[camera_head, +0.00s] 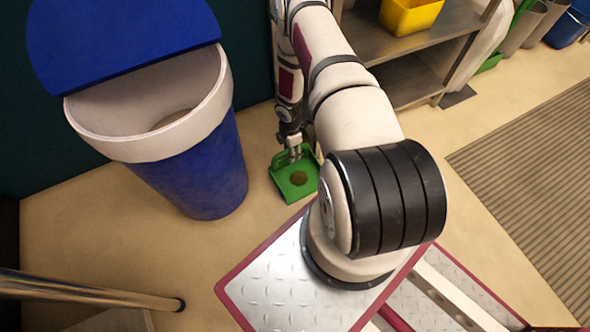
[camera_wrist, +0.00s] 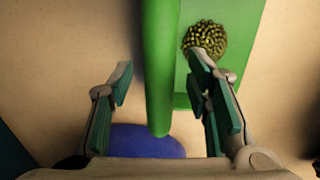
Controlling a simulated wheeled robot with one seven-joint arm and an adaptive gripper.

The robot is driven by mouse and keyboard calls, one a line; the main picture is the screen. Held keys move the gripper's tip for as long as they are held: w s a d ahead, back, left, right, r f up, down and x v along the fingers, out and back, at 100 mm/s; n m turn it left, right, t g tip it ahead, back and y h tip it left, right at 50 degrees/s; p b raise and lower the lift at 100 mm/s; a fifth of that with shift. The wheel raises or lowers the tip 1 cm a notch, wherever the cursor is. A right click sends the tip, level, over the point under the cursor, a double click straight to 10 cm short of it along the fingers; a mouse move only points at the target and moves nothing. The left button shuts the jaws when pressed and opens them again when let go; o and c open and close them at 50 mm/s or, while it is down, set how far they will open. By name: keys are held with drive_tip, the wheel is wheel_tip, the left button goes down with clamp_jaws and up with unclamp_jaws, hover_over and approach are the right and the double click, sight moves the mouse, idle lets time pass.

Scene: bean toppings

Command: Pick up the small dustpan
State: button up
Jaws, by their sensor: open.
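The small green dustpan (camera_head: 283,188) lies on the floor to the right of the blue bin, with a small round heap of beans (camera_head: 298,178) in it. My gripper (camera_head: 295,154) is low at the far end of the dustpan. In the wrist view the dustpan (camera_wrist: 245,30) is at the upper right, with the bean heap (camera_wrist: 205,40) on it. A long green bar, seemingly the dustpan's handle (camera_wrist: 160,70), runs between the open fingers of my gripper (camera_wrist: 162,68). Clear gaps show on both sides, and the right finger overlaps the pan in the picture.
A blue bin (camera_head: 190,180) with a white rim and raised lid stands close on the left. A shelf (camera_head: 420,45) with a yellow container (camera_head: 410,14) stands behind on the right. A ribbed mat (camera_head: 530,180) lies at right. A blue rounded shape (camera_wrist: 145,141) shows below the bar.

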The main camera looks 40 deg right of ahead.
drive_tip(key=shift+f, duration=0.35)
clamp_jaws()
drive_tip(key=shift+r, duration=0.1)
